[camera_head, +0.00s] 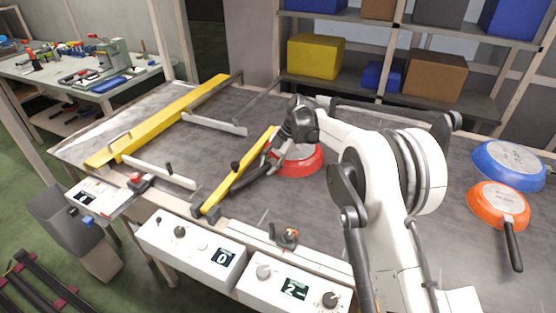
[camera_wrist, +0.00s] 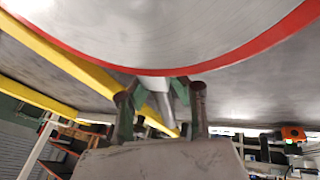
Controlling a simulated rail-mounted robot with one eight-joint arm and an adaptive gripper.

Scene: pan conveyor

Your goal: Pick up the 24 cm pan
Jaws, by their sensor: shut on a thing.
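A red pan (camera_head: 300,166) lies on the dark conveyor belt at the middle of the head view, its grey base facing up and partly hidden by my arm. In the wrist view the pan (camera_wrist: 170,35) fills the top as a grey disc with a red rim. My gripper (camera_head: 268,160) is shut on the pan at its handle side, beside the yellow bar. In the wrist view my gripper (camera_wrist: 160,105) shows its fingers close under the rim. An orange pan (camera_head: 498,203) and a blue pan (camera_head: 510,163) lie at the right. No size marks are readable.
A short yellow bar (camera_head: 240,172) runs diagonally just left of the red pan. A longer yellow bar (camera_head: 160,118) crosses the belt farther left. Control boxes (camera_head: 190,248) line the front edge. Shelves with bins (camera_head: 315,56) stand behind. Belt between the bars is clear.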

